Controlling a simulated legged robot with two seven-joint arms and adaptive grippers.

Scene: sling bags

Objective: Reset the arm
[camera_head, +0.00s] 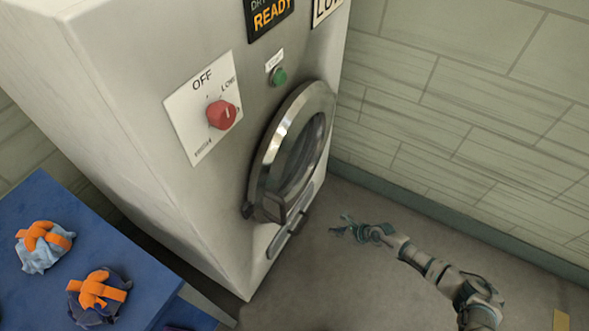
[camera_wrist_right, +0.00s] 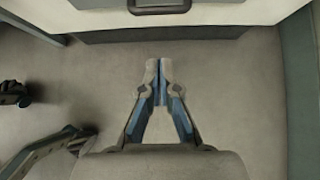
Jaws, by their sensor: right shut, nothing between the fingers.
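My right gripper (camera_head: 352,230) is in the head view at the end of my right arm, which reaches in from the lower right. It is over the grey floor, to the right of the machine's round door and apart from it. In the right wrist view its two fingers (camera_wrist_right: 160,70) meet at the tips with nothing between them. My left gripper does not show in the head view.
A large machine (camera_head: 120,70) has a red knob (camera_head: 221,114), a green button (camera_head: 278,76) and a round metal-rimmed door (camera_head: 268,170), which looks closed. A blue table (camera_head: 125,270) at lower left holds orange-strapped bags (camera_head: 42,248). A brick wall (camera_head: 470,110) stands behind.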

